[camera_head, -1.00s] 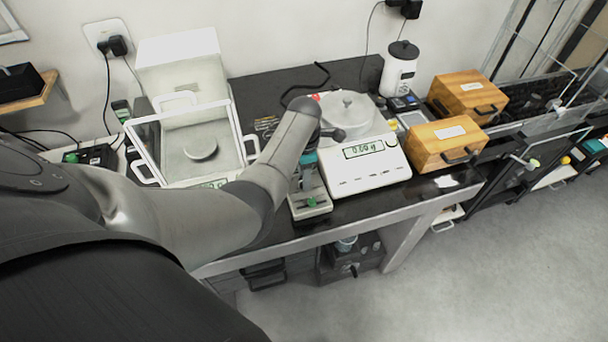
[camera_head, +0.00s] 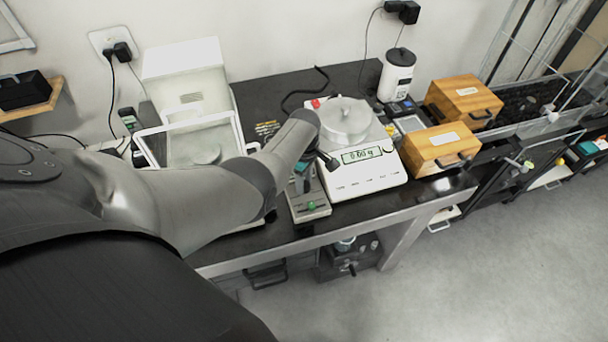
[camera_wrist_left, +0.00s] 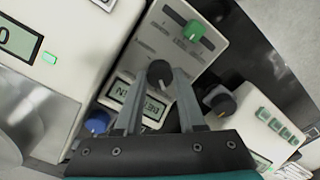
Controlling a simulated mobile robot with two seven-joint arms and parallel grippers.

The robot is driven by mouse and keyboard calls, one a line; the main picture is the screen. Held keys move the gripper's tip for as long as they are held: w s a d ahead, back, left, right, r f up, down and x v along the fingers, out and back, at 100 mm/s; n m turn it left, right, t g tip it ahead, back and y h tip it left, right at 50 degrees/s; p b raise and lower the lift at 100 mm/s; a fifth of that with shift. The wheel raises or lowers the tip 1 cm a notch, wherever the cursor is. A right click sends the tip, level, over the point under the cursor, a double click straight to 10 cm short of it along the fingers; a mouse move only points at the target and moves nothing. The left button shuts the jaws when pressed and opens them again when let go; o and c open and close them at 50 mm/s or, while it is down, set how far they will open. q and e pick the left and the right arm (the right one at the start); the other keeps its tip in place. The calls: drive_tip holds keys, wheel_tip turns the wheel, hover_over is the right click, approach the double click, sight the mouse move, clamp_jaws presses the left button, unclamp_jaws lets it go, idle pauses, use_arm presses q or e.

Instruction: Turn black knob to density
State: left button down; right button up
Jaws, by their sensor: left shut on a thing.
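The black knob (camera_wrist_left: 158,72) sits on a beige control box (camera_wrist_left: 205,25) in the left wrist view, just above a small display (camera_wrist_left: 150,110). My left gripper (camera_wrist_left: 158,76) has its two fingertips on either side of the knob and is shut on it. The display text is upside down and partly covered by the fingers, so I cannot read it surely. In the head view the control box (camera_head: 308,207) stands at the table's front edge. My left gripper (camera_head: 303,172) is over its back part, and my arm hides the knob there. My right gripper is not in view.
A white balance (camera_head: 362,180) stands close on the right of the box. A glass-walled balance (camera_head: 185,75) is behind my arm on the left. A green slider (camera_wrist_left: 194,30) and another black knob (camera_wrist_left: 222,103) are near my fingers. Wooden boxes (camera_head: 440,150) stand farther right.

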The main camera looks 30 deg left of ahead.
use_arm(q)
drive_tip(key=m, duration=0.3)
drive_tip(key=shift+m+p, duration=0.3)
drive_tip(key=shift+m, duration=0.1)
drive_tip(key=m, duration=0.3)
drive_tip(key=shift+d+m, duration=0.1)
drive_tip(key=shift+m, duration=0.2)
drive_tip(key=m, duration=0.3)
drive_tip(key=shift+m+p, duration=0.3)
drive_tip(key=m, duration=0.4)
drive_tip(key=shift+m, duration=0.3)
drive_tip(key=m, duration=0.3)
drive_tip(key=shift+f+m, duration=0.1)
drive_tip(key=shift+m, duration=0.2)
drive_tip(key=m, duration=0.8)
drive_tip(key=shift+s, duration=0.1)
drive_tip(key=shift+m, duration=2.2)
